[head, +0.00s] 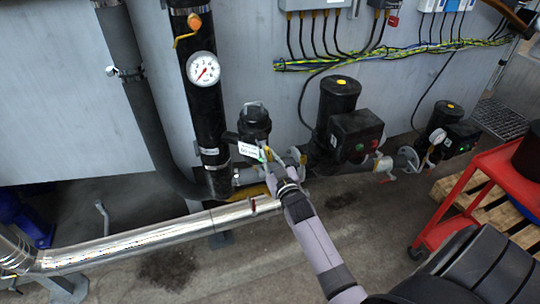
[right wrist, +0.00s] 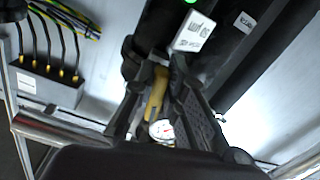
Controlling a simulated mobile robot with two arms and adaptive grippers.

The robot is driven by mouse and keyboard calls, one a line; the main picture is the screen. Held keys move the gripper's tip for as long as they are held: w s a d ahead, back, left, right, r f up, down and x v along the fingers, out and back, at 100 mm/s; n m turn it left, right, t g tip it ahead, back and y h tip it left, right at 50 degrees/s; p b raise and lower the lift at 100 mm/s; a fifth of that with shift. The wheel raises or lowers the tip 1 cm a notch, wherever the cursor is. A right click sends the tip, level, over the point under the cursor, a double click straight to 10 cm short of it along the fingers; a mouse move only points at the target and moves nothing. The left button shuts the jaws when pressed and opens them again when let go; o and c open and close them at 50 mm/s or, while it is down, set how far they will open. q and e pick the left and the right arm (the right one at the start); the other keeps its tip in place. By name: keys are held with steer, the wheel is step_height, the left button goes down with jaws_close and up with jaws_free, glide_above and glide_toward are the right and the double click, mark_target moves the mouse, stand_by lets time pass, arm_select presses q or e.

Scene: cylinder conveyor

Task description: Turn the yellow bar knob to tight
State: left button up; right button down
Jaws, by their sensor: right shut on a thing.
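The yellow bar knob (right wrist: 156,96) lies between the fingers of my right gripper (right wrist: 160,88) in the right wrist view. In the head view my right gripper (head: 274,162) reaches up from the lower right to the dark valve body (head: 254,122) and is shut on the knob. The fingers hide most of the knob there. A white label (head: 249,150) hangs beside the grip, and it also shows in the right wrist view (right wrist: 193,32). The knob's tight and loose marks cannot be read. My left gripper is not in view.
A black vertical pipe with a gauge (head: 203,69) and an orange handle (head: 187,30) stands left of the grip. Black pumps (head: 338,104) stand to its right. A shiny pipe (head: 150,238) runs below. A red cart (head: 480,190) stands at the right.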

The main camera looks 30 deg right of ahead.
steer(key=shift+w+r+m, duration=0.1)
steer(key=shift+r+m, duration=0.1)
steer(key=shift+m, duration=0.3)
steer(key=c, duration=1.6)
jaws_free()
steer(key=shift+f, duration=0.1)
steer(key=shift+c, duration=0.2)
steer(key=v, duration=1.2)
steer(key=shift+a, duration=0.1)
